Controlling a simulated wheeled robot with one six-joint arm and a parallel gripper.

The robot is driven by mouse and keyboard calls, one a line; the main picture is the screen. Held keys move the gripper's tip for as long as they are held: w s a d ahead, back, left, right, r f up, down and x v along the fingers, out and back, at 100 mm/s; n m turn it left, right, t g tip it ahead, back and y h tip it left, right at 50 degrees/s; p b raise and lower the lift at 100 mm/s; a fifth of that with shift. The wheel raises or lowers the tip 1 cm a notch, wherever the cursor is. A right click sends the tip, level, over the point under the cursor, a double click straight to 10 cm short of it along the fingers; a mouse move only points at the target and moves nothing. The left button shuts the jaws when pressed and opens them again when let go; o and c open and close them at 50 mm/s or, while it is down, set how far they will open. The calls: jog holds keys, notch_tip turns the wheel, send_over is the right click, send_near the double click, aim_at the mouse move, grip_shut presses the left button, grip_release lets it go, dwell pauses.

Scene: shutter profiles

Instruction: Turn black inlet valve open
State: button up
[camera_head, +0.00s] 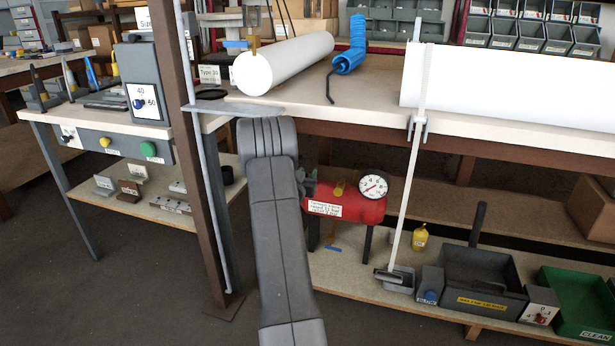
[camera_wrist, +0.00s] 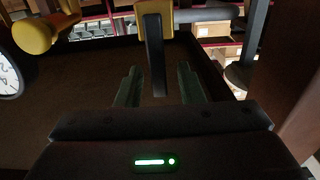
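In the head view, a red tank (camera_head: 345,203) with a white label and a round gauge (camera_head: 373,186) stands on the lower shelf. A yellow valve part (camera_head: 338,188) is on its top. My gripper (camera_head: 310,184) is at the tank's left end, mostly hidden behind my arm. In the wrist view, the black valve lever (camera_wrist: 155,55) hangs from a yellow part (camera_wrist: 153,7). My open gripper (camera_wrist: 160,80) has one finger on each side of the lever, with gaps visible on both sides. I cannot tell whether they touch.
A second yellow knob (camera_wrist: 38,32) and the gauge (camera_wrist: 8,76) are left in the wrist view. The bench top (camera_head: 470,122) is above the tank. A brown post (camera_head: 190,130) stands left of my arm. A white rod (camera_head: 408,190) stands right of the tank.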

jog(key=shift+w+d, duration=0.2)
jog(key=shift+w, duration=0.35)
grip_shut()
jog(key=shift+a+r, duration=0.1)
jog(key=a+f+n+p, duration=0.2)
jog(key=n+p, duration=0.2)
jog(key=n, duration=0.5)
jog(key=w+a+f+n+p, duration=0.1)
jog(key=a+f+n+p, duration=0.1)
jog(key=n+p, duration=0.3)
jog(key=shift+w+a+f+n, duration=0.35)
jog(key=shift+f+n, duration=0.35)
jog(key=shift+n, duration=1.3)
jog(key=shift+s, duration=0.1)
